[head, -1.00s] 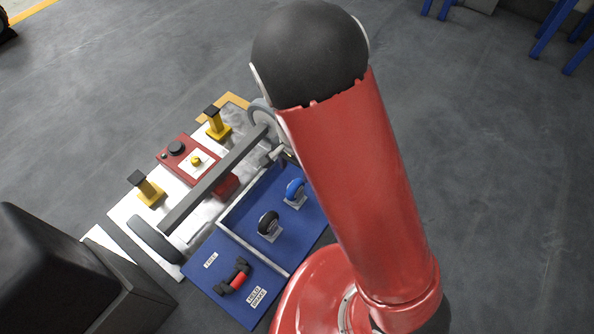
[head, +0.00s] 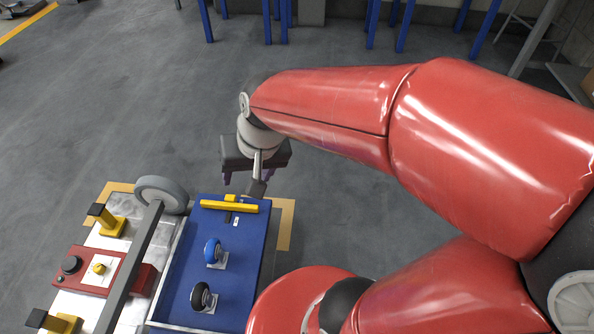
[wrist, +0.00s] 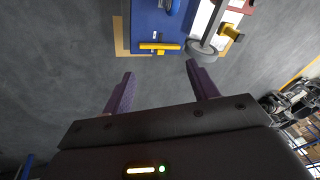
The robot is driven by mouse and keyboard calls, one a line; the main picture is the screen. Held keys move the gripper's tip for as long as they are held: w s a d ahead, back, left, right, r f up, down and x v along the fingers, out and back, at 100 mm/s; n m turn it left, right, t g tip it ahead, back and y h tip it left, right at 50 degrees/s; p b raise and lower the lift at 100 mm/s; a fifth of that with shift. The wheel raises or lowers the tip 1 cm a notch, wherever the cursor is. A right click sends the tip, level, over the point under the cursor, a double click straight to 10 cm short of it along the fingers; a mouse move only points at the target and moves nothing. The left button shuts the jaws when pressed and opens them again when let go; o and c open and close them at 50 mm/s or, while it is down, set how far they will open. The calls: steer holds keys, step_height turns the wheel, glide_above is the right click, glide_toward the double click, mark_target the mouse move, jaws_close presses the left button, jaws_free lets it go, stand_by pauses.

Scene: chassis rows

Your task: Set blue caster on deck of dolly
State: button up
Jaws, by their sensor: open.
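The blue caster (head: 212,251), a blue wheel on a small pale plate, stands on the blue panel (head: 184,285). It is partly cut off at the top of the wrist view (wrist: 173,6). Left of the panel is a wheeled frame with a pale metal deck (head: 140,217), a grey bar and a grey wheel; it appears to be the dolly. My gripper (wrist: 160,71) is open and empty, beyond the panel's far edge and apart from the caster. Its purple fingers also show in the head view.
A black caster (head: 202,297) stands nearer than the blue one. A yellow bar handle (head: 229,206) lies along the panel's far end. Yellow posts (head: 108,220) and a red control box (head: 88,268) rise from the frame. Open grey floor lies beyond.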

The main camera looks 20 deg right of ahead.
steer(key=s+d+r+n+t+h, duration=0.1)
steer(key=s+d+r+t+h, duration=0.1)
steer(key=s+d+r, duration=0.3)
steer(key=s+d, duration=0.1)
steer(key=s, duration=0.2)
steer(key=shift+d+r+n, duration=0.15)
steer(key=shift+d+n, duration=0.1)
steer(key=shift+n, duration=0.15)
step_height(320, 180, up, 6)
steer(key=p, duration=0.6)
steer(key=shift+r, duration=0.15)
steer(key=shift+w, duration=0.1)
steer(key=shift+c, duration=0.5)
